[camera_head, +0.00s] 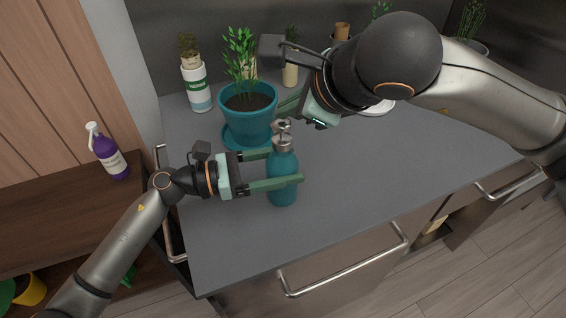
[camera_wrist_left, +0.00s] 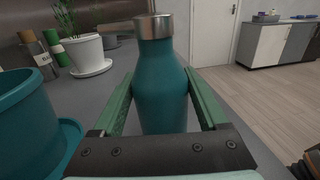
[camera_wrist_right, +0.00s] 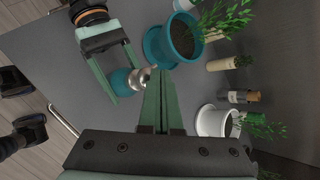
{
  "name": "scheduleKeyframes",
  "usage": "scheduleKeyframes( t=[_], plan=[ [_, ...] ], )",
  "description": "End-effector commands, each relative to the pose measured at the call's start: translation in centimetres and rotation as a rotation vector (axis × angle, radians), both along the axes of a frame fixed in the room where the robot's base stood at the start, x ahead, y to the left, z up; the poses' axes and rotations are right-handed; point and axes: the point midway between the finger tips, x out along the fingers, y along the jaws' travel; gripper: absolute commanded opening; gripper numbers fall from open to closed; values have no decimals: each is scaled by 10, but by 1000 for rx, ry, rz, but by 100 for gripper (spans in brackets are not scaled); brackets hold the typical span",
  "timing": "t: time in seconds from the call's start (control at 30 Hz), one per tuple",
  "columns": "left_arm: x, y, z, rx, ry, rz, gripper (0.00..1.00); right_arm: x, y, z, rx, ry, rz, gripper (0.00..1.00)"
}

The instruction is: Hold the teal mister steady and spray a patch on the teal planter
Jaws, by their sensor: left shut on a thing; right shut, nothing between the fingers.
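The teal mister (camera_head: 283,190), a bottle with a silver top, stands upright on the grey counter. My left gripper (camera_head: 285,168) is shut on its body; the left wrist view shows the mister (camera_wrist_left: 162,100) between both fingers. The teal planter (camera_head: 248,118), with a leafy plant and dark soil, stands on a teal saucer behind the mister; its side shows at the left of the left wrist view (camera_wrist_left: 25,125). My right gripper (camera_head: 282,108) is shut and empty, beside the planter and above the mister's top. In the right wrist view its fingertips (camera_wrist_right: 158,78) appear close to the silver top (camera_wrist_right: 141,78).
A white bottle with a green label (camera_head: 198,88) stands left of the planter. A white pot (camera_wrist_right: 213,121) and jars line the back. A purple spray bottle (camera_head: 110,157) stands on the wooden shelf at left. The counter's front right is clear.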

Motion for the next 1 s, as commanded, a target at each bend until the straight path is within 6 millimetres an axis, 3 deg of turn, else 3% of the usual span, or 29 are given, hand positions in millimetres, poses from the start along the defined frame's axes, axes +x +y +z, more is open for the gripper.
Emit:
scheduleKeyframes(
  t=[1.0],
  plan=[
    [0,0,0,0,0,0,1,0,0,-10,-2,1,-1,0]
  ],
)
